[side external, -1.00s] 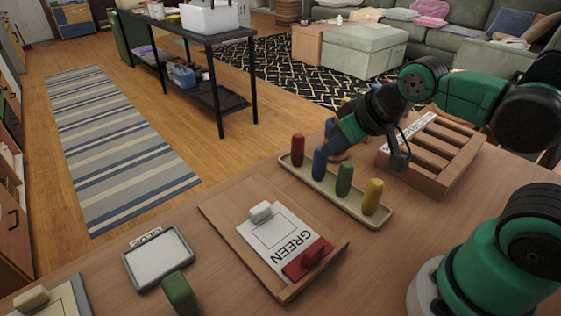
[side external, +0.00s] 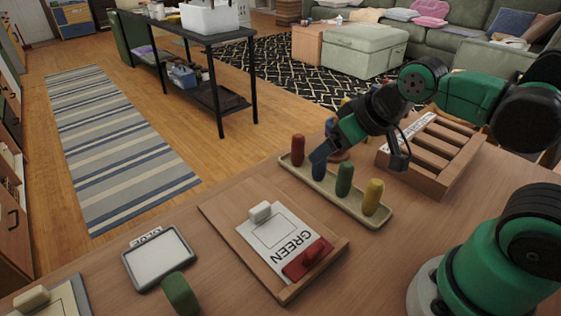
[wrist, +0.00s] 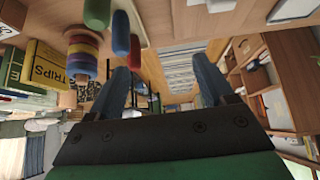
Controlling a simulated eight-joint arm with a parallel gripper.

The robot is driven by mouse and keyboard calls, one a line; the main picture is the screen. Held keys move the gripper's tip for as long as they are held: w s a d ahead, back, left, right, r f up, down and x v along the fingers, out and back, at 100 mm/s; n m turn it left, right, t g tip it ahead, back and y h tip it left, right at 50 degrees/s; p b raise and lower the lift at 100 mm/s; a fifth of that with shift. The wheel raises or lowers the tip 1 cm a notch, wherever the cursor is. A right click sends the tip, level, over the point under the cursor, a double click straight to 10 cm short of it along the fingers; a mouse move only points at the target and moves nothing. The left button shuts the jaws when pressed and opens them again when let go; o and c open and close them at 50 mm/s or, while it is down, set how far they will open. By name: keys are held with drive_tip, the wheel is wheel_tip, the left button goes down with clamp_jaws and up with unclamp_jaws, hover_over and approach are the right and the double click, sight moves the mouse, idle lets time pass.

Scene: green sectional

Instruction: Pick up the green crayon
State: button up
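The green crayon (side external: 344,179) stands upright in a beige tray (side external: 376,219), between the blue crayon (side external: 319,169) and the yellow crayon (side external: 372,197). The red crayon (side external: 297,150) stands at the tray's far left end. In the wrist view the green crayon (wrist: 97,13) is at the top left edge, partly cut off, outside the fingers. My gripper (side external: 328,151) is above and behind the tray, with a finger overlapping the blue crayon's top in the side view. In the wrist view my gripper (wrist: 160,68) is open, with nothing between its fingers.
A wooden board (side external: 222,212) with a "GREEN" card and a red block lies in front of the tray. A slotted wooden rack (side external: 436,158) stands to the right. Stacked coloured rings (wrist: 82,55) show in the wrist view. A grey-rimmed tray (side external: 157,257) and a green block (side external: 180,293) are at front left.

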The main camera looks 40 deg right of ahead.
drive_tip(key=m+g, duration=0.3)
drive_tip(key=g, duration=0.3)
hover_over(344, 177)
drive_tip(key=w, duration=0.1)
drive_tip(key=f, duration=0.4)
drive_tip(key=shift+d+f, duration=0.25)
drive_tip(key=shift+f, duration=0.1)
drive_tip(key=shift+s+d+f+m+g, duration=0.1)
drive_tip(key=shift+d+f+m+g, duration=0.2)
drive_tip(key=shift+d+f+g, duration=0.15)
drive_tip(key=shift+f, duration=2.9)
clamp_jaws()
